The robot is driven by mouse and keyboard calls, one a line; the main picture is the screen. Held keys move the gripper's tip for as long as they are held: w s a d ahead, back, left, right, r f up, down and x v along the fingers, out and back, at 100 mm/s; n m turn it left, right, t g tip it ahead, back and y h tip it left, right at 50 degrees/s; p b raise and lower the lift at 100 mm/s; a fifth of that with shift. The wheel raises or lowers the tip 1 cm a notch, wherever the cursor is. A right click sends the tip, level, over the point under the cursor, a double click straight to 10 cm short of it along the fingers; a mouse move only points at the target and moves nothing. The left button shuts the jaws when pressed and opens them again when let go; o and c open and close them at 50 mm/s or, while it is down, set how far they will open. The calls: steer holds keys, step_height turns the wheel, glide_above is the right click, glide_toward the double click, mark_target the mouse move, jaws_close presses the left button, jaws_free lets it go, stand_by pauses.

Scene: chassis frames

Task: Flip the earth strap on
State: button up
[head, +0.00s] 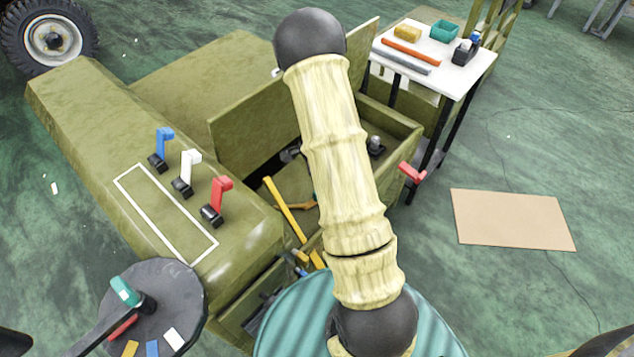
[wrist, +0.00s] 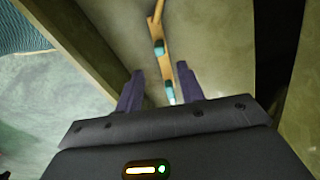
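No part carries a readable label, so I cannot tell which one is the earth strap. Blue (head: 163,143), white (head: 187,167) and red (head: 218,195) levers stand on black bases in a row on the olive chassis, beside a white painted outline. Another red lever (head: 411,172) sticks out from the right side of the open olive box (head: 392,128). In the wrist view my gripper (wrist: 160,92) has its two dark fingers apart, with no held object visible. A tan strip with teal bands (wrist: 157,47) lies beyond the fingertips. In the head view my arm hides the gripper.
A yellow-handled tool (head: 283,208) lies in the box. A round dark disc (head: 175,290) with coloured marks and a teal-tipped lever is at lower left. A white table (head: 455,75) holds small items at the back right. Cardboard (head: 513,219) lies on open floor.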

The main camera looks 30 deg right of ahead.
step_height(320, 180, up, 8)
steer(key=p, duration=0.1)
stand_by(0.7)
